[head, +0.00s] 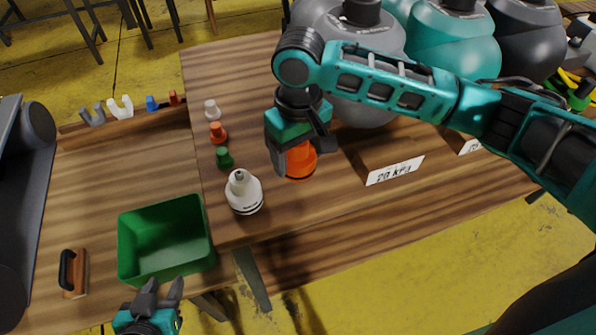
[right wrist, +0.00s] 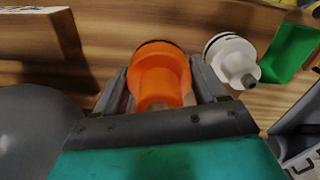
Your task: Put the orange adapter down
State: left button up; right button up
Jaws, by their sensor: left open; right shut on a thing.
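The orange adapter (head: 300,161) is in my right gripper (head: 294,147), over the wooden table just right of the white adapter. In the right wrist view the orange adapter (right wrist: 160,75) sits between the two fingers, its wide end away from the palm. I cannot tell whether its base touches the table. The white adapter (head: 244,192) stands upright on the table; it also shows in the right wrist view (right wrist: 232,58). My left gripper (head: 160,295) is open and empty at the bottom, in front of the green bin.
A green bin (head: 165,240) stands at the left. Small white, orange and green (head: 224,158) pieces stand in a column behind the white adapter. A "20 kPa" sign (head: 395,170) and large grey and teal tanks (head: 455,40) lie right and behind. Bare tabletop (head: 310,215) shows in front.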

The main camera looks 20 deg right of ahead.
notch_tip(320, 180, down, 5)
jog(key=shift+f+b, duration=0.15)
jog(key=shift+b, duration=0.3)
jog(key=shift+f, duration=0.1)
jog(key=shift+f, duration=0.1)
jog(key=o, duration=1.1)
notch_tip(320, 180, up, 12)
jog(key=shift+r+p, duration=0.15)
jog(key=shift+p, duration=0.9)
